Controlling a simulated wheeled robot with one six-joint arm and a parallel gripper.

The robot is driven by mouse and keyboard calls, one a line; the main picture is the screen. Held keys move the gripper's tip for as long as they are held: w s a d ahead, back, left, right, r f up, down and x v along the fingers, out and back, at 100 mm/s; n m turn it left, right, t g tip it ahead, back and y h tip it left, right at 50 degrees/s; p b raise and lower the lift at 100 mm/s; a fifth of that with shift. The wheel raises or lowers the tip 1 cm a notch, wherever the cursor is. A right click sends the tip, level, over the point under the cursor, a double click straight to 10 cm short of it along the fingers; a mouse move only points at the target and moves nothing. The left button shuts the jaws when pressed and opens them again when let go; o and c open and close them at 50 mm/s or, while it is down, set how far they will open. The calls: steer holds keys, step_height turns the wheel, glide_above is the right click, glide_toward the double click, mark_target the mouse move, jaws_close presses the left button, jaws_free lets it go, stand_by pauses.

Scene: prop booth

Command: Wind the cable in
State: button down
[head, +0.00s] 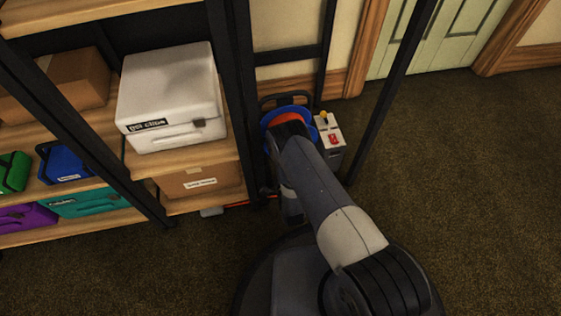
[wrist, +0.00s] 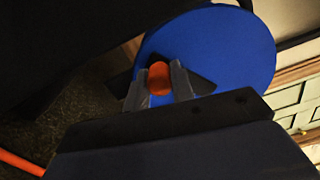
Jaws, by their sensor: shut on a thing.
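The blue cable reel (head: 270,117) stands on the floor behind the shelf's end post, mostly hidden by my arm in the head view. Its blue disc (wrist: 235,45) fills the upper middle of the wrist view. My gripper (wrist: 158,84) is shut on an orange knob (wrist: 159,72) in front of the disc, on what looks like a dark crank bar. Orange cable (head: 237,204) lies on the floor by the shelf's foot, with a small pale grey piece (head: 211,211) at its left end. The cable (wrist: 20,162) also crosses the wrist view's lower left.
A light grey box (head: 331,138) with a red switch and a yellow knob stands right of the reel. A shelf with a white case (head: 172,93) and several coloured cases is at left. Dark posts stand either side of the reel. Open carpet (head: 470,190) lies at right.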

steer(key=shift+s+a+r+m, duration=0.1)
steer(key=shift+a+r+m, duration=0.1)
steer(key=shift+r+m, duration=0.3)
steer(key=shift+a+r+m, duration=0.2)
steer(key=shift+m, duration=0.5)
steer(key=c, duration=1.2)
jaws_free()
